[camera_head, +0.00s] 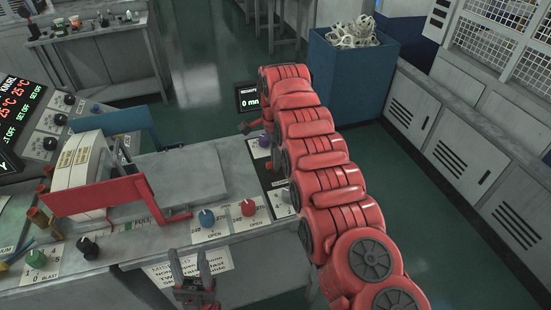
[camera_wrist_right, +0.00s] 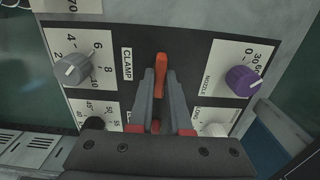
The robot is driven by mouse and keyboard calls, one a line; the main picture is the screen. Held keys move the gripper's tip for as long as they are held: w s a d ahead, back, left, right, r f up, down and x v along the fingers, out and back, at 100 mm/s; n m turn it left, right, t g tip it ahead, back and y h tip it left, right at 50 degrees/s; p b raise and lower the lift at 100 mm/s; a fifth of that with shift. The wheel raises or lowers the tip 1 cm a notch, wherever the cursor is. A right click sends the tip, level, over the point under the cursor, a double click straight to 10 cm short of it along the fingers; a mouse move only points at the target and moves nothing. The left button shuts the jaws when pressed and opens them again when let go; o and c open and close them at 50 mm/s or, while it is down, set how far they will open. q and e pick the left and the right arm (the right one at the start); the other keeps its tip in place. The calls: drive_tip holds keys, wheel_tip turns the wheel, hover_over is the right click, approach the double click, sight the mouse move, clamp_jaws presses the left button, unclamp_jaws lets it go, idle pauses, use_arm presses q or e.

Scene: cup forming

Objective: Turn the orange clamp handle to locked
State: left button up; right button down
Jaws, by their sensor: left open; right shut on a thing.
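The orange clamp handle (camera_wrist_right: 161,66) stands upright in the right wrist view, beside the printed word CLAMP on a dark panel (camera_wrist_right: 115,30). My right gripper (camera_wrist_right: 159,75) is shut on the handle, with its grey fingers on either side. The fingers hide the handle's lower part. In the head view my red right arm covers much of this panel, and I cannot make out the handle there. My left gripper (camera_head: 190,262) is open and empty in front of the bench, with its fingers pointing up.
A grey knob (camera_wrist_right: 72,68), a purple knob (camera_wrist_right: 243,80), a black knob (camera_wrist_right: 95,124) and a white knob (camera_wrist_right: 213,130) surround the handle. Blue (camera_head: 207,217) and red (camera_head: 248,207) knobs sit on the bench front. A blue bin (camera_head: 350,85) stands behind my right arm.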

drive_tip(key=c, duration=0.9)
unclamp_jaws()
drive_tip(key=shift+o, duration=0.2)
drive_tip(key=shift+r, duration=0.3)
wheel_tip(320, 180, up, 3)
drive_tip(key=shift+w+d+f+p, duration=0.1)
drive_tip(key=shift+p, duration=0.55)
wheel_tip(320, 180, up, 14)
drive_tip(key=p, duration=1.4)
drive_tip(key=shift+p, duration=0.3)
drive_tip(key=shift+f, duration=0.1)
